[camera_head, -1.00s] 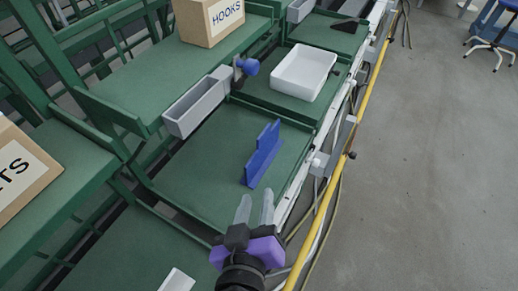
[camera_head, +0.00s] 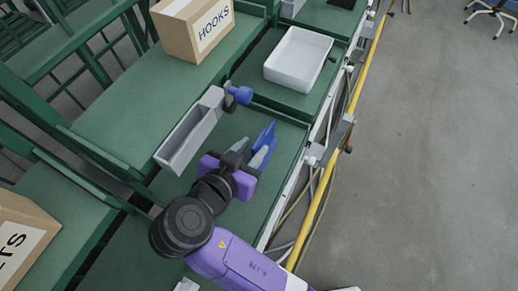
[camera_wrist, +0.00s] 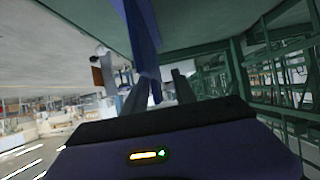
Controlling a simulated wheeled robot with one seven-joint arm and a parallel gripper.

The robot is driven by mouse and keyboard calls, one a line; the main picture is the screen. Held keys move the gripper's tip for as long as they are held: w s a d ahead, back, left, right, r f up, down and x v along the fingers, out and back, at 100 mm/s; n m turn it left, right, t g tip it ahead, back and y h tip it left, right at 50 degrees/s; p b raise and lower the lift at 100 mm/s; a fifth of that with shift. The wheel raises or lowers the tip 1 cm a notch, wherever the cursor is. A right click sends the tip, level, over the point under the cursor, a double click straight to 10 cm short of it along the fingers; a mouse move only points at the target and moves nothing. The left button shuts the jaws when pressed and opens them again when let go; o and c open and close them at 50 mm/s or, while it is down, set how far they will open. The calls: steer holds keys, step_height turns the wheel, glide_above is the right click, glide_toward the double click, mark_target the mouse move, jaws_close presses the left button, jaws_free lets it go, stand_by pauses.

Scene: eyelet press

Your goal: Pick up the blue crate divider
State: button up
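The blue crate divider (camera_head: 266,136) stands on the green bench bay, partly hidden behind my gripper in the head view. In the wrist view the divider (camera_wrist: 141,32) runs down from the top edge, its lower end close to my fingertips. My gripper (camera_head: 253,150) is open, with its two grey fingers apart at the near end of the divider. In the wrist view the divider's end lines up with the gap between the fingers (camera_wrist: 158,80). I cannot tell whether either finger touches it.
A grey trough (camera_head: 190,135) with a blue knob (camera_head: 241,95) lies left of the divider. A white tray (camera_head: 298,60) sits in the bay behind. A HOOKS box (camera_head: 193,28) stands on the upper shelf. A yellow pipe (camera_head: 338,150) runs along the right edge.

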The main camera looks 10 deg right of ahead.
mark_target(264, 139)
steer(key=x, duration=0.2)
steer(key=p+x, duration=0.1)
steer(key=x, duration=0.1)
steer(key=shift+d+r, duration=0.1)
steer(key=shift+d, duration=0.4)
steer(key=shift+w+d+f, duration=0.2)
steer(key=shift+w+f, duration=0.05)
steer(key=shift+w, duration=0.15)
jaws_close()
